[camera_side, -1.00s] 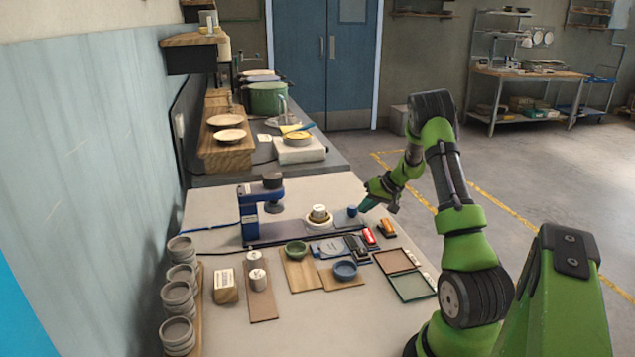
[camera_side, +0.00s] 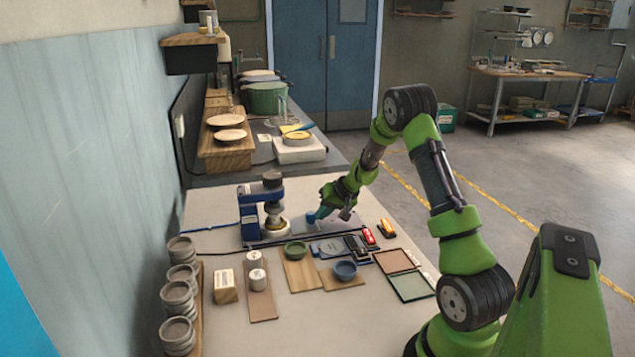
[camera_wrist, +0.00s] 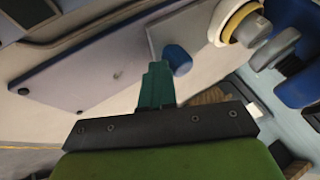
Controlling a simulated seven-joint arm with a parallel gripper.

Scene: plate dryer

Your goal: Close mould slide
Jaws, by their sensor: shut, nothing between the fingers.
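The mould (camera_side: 275,228), a pale ring with a light inner piece, sits beneath the head (camera_side: 273,181) of the blue press (camera_side: 249,212). In the wrist view the mould (camera_wrist: 236,22) is on a grey slide plate (camera_wrist: 180,28) that has a blue knob (camera_wrist: 178,59) at its near end. My gripper (camera_side: 314,217) is low over the rail, to the right of the mould. Its teal fingers (camera_wrist: 158,70) are shut and empty, with their tips right beside the knob. I cannot tell whether they touch it.
A dark rail (camera_side: 290,240) runs along the front of the press. Nearer are a green bowl (camera_side: 295,250), a blue bowl (camera_side: 345,270), and red (camera_side: 369,236) and yellow (camera_side: 387,228) items. Stacked grey cups (camera_side: 178,320) stand at left. The table right of my gripper is fairly clear.

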